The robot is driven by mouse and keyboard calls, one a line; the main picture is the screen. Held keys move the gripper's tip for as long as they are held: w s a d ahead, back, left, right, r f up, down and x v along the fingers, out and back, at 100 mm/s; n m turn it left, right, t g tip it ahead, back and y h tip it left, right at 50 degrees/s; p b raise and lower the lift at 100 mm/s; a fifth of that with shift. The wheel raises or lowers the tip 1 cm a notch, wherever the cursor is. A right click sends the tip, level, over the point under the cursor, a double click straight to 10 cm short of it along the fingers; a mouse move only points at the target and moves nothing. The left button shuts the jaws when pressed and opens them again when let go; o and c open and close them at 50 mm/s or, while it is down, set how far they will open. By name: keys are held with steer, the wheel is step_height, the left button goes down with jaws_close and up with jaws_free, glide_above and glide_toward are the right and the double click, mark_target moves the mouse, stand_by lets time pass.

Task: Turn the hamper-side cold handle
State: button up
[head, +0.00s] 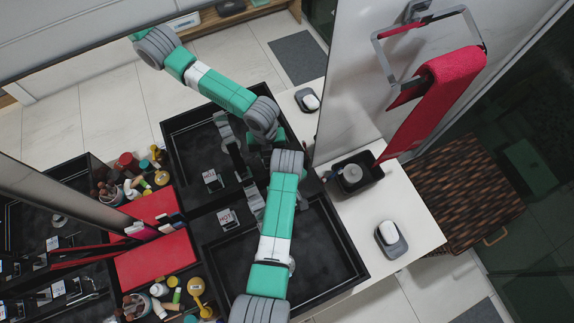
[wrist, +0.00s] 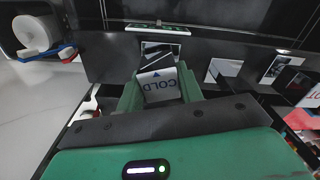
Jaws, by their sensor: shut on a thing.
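The cold handle (wrist: 160,55) is a small shiny lever with a white COLD tag, upside down in the wrist view. My gripper (wrist: 158,90) has a green finger on each side of the tagged handle and is shut on it. In the head view my gripper (head: 254,205) is at the back edge of the black basin (head: 335,245) nearest the hamper; the cold handle is hidden there by the gripper and arm. The hot handle (head: 228,218) with its HOT tag stands to the left. The brown woven hamper (head: 465,190) is at the right.
A red towel (head: 440,100) hangs on a ring. Red folded cloth (head: 155,262) and toiletries lie left. A mirror repeats the arm and basin.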

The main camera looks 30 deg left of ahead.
steer(key=shift+n, duration=1.9)
steer(key=o, duration=1)
step_height(320, 180, up, 8)
steer(key=shift+f+p, duration=0.1)
steer(key=shift+p, duration=0.4)
